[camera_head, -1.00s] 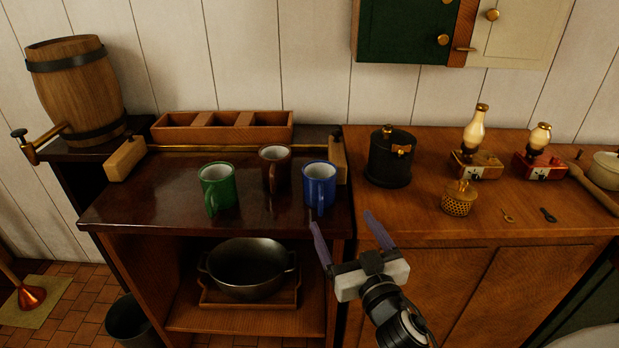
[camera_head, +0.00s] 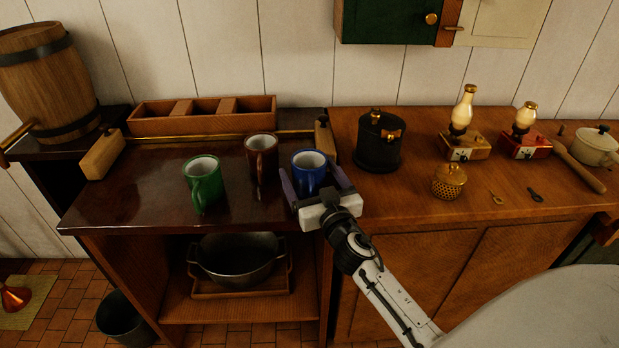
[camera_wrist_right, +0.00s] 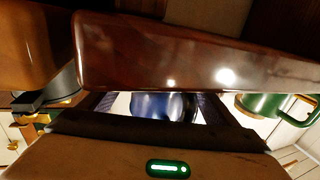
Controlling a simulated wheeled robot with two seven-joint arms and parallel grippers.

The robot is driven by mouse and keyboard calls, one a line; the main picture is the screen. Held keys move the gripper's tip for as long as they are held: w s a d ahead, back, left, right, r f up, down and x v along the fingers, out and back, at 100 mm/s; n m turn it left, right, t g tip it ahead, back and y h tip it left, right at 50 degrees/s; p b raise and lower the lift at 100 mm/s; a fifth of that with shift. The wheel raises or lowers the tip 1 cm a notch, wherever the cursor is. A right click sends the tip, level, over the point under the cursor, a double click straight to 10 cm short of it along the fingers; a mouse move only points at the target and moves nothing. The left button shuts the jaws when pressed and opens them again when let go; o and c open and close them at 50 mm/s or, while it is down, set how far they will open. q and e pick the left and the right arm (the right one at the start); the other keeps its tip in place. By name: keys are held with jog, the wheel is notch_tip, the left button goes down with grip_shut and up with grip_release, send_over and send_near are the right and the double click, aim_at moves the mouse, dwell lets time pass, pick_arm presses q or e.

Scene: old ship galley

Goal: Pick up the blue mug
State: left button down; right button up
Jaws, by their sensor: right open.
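The blue mug (camera_head: 309,170) stands upright on the dark wooden counter, at its right end, with a white inside. My right gripper (camera_head: 316,182) is open, its two purple fingers on either side of the mug. Whether the fingers touch it, I cannot tell. The right wrist view shows the blue mug (camera_wrist_right: 160,106) between the fingers, partly hidden by the gripper body. A green mug (camera_head: 203,180) and a brown mug (camera_head: 261,157) stand to its left. My left gripper is not in view.
A wooden rail end (camera_head: 324,138) stands just behind the blue mug. A black canister (camera_head: 378,145) is to its right on the adjoining cabinet. A three-part wooden box (camera_head: 203,116) stands at the back. The counter's left front (camera_head: 130,195) is clear.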

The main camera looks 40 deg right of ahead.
jog(key=c, duration=1.3)
